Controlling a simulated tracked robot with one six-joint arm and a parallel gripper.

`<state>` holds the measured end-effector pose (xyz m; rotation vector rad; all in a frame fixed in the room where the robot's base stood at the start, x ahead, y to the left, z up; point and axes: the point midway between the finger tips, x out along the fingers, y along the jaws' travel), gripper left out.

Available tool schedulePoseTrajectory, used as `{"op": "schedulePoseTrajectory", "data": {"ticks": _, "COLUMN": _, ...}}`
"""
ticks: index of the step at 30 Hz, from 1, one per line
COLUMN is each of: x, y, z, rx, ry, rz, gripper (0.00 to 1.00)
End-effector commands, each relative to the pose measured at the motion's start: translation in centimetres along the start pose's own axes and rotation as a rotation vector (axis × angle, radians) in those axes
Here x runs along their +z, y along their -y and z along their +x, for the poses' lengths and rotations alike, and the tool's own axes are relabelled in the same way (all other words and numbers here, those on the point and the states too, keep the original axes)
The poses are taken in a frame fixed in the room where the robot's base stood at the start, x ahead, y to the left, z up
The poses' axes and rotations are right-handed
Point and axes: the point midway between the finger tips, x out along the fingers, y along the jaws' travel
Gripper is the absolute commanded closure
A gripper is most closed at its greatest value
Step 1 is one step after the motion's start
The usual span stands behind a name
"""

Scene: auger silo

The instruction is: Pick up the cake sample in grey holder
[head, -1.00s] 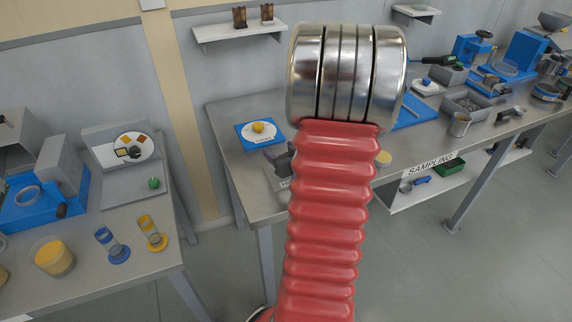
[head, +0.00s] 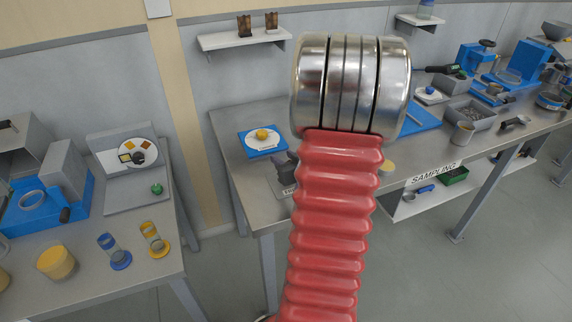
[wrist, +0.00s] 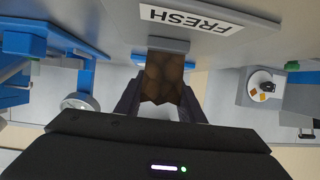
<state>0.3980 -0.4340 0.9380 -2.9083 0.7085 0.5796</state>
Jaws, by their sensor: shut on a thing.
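In the wrist view my gripper (wrist: 158,104) has its dark fingers on both sides of a brown, patterned block, the cake sample (wrist: 164,72). A grey bar, seemingly part of its grey holder (wrist: 168,44), crosses the far end of the block. The gripper is shut on the sample. A white FRESH label (wrist: 195,18) is on a grey surface just beyond it. In the head view my red arm hides most of the gripper and the sample. Two similar brown pieces (head: 245,25) stand on the wall shelf (head: 240,40) in the head view.
The left bench (head: 105,275) holds blue and yellow sample stands and a grey box with a white disc (head: 138,153). Floor lies open between them.

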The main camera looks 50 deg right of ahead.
Motion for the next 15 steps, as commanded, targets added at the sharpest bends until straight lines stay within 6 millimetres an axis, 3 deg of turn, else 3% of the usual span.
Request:
{"op": "schedulePoseTrajectory", "data": {"ticks": 8, "x": -1.8, "y": -0.1, "z": -0.7, "rx": 0.001, "ry": -0.004, "rz": -0.003, "gripper": 0.87}}
{"op": "schedulePoseTrajectory", "data": {"ticks": 15, "x": -4.8, "y": -0.1, "z": -2.0, "rx": 0.002, "ry": -0.005, "rz": -0.004, "gripper": 0.87}}
